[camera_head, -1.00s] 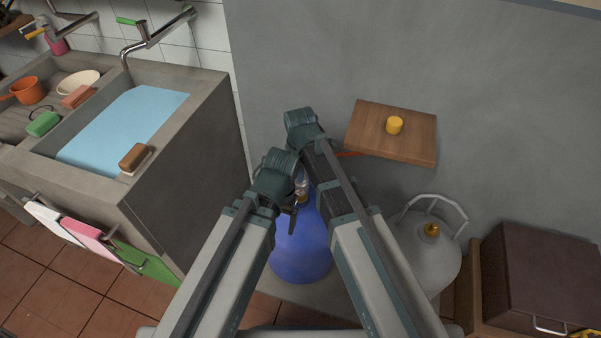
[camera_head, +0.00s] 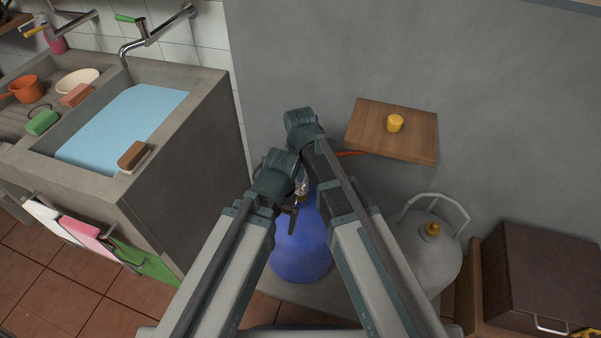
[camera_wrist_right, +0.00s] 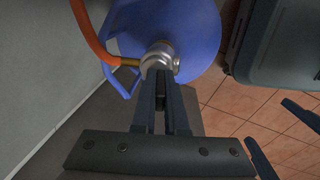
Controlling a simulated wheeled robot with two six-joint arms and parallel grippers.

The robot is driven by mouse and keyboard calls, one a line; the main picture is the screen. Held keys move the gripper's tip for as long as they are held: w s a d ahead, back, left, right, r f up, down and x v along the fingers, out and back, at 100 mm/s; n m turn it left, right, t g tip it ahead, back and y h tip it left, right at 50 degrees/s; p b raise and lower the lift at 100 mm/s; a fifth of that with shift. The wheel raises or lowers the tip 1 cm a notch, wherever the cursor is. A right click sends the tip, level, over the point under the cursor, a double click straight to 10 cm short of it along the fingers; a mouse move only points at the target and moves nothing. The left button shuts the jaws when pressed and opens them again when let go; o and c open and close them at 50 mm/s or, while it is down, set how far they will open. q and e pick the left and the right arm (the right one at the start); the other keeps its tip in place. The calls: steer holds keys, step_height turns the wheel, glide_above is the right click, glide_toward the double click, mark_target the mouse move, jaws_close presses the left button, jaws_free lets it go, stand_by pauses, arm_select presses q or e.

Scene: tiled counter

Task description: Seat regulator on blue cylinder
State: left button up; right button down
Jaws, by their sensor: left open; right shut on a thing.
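The blue cylinder (camera_head: 302,250) stands on the floor slab below my arms, and its body also fills the top of the right wrist view (camera_wrist_right: 200,30). The silver regulator (camera_wrist_right: 160,58), with an orange hose (camera_wrist_right: 88,35), is between the fingertips of my right gripper (camera_wrist_right: 160,78), over the cylinder's top. Whether it is fully down on the valve I cannot tell. In the head view a bit of silver metal (camera_head: 301,187) shows above the cylinder; my right fingers are hidden there. My left gripper (camera_wrist_right: 274,130) is open and empty beside the cylinder, apart from the regulator.
A grey cylinder (camera_head: 428,265) with a brass valve stands to the right. A wooden wall shelf (camera_head: 375,135) holds a yellow cap (camera_head: 395,124). A concrete sink (camera_head: 185,150) stands at the left, and a dark brown box (camera_head: 545,270) at the far right.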

steer(key=shift+f+b, duration=1.25)
stand_by(0.5)
steer(key=c, duration=0.9)
jaws_free()
steer(key=shift+o, duration=0.2)
steer(key=shift+r, duration=0.1)
step_height(320, 180, up, 14)
steer(key=s+p, duration=0.1)
steer(key=p, duration=1.2)
steer(key=shift+s+f+p, duration=0.2)
steer(key=shift+s+p, duration=0.1)
steer(key=shift+p, duration=0.1)
steer(key=shift+f, duration=0.1)
